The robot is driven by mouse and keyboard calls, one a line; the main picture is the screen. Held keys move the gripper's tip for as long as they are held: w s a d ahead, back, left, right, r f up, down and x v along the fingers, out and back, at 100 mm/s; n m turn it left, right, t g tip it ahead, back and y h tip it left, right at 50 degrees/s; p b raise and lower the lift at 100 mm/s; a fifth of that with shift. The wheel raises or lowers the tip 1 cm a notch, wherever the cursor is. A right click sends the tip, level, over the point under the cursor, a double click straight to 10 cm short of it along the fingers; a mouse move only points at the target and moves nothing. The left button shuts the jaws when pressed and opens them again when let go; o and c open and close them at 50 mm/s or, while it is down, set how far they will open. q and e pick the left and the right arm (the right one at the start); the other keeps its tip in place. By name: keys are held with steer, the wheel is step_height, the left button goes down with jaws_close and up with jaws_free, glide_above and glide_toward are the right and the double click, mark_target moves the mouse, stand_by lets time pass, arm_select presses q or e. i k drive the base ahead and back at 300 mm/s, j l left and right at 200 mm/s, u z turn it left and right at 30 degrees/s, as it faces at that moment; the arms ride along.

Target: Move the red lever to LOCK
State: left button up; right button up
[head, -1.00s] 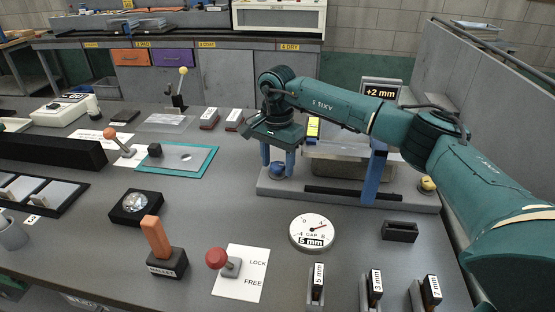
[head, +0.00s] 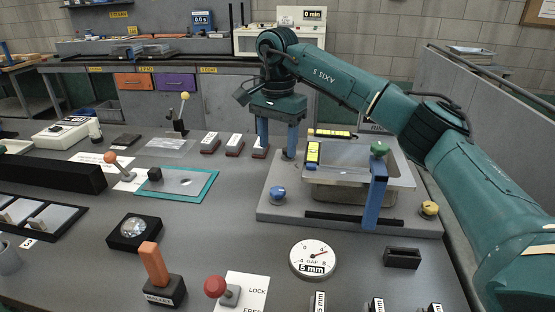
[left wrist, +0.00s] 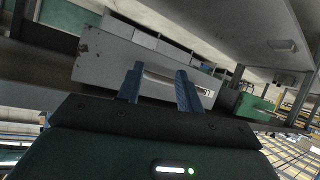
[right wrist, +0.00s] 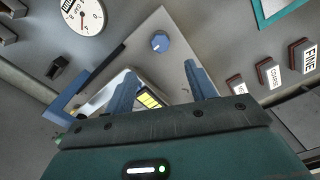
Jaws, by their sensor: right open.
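The red lever (head: 215,286) stands at the front of the bench, its round knob leaning left of its small grey base. A white card (head: 260,281) beside it reads LOCK toward the back and FREE toward the front, where the frame cuts it off. I cannot tell exactly which mark the lever is at. My right gripper (head: 277,150) is open and empty, far behind the lever, at the back left of the grey fixture. Its spread fingers (right wrist: 160,74) also show in the right wrist view. My left gripper (left wrist: 158,72) is open and empty, outside the head view.
The grey fixture (head: 268,212) carries a blue knob (head: 277,193), a metal basin and a blue post (head: 377,190) with a green top. A round gap dial (head: 313,259), an orange-handled mallet (head: 154,264) and labelled blocks stand near the lever. Bare bench lies left of the dial.

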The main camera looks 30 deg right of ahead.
mark_target(215, 287)
steer(key=k+j, duration=0.5)
steer(key=k, duration=0.15)
steer(key=k+j, duration=0.5)
steer(key=k, duration=0.2)
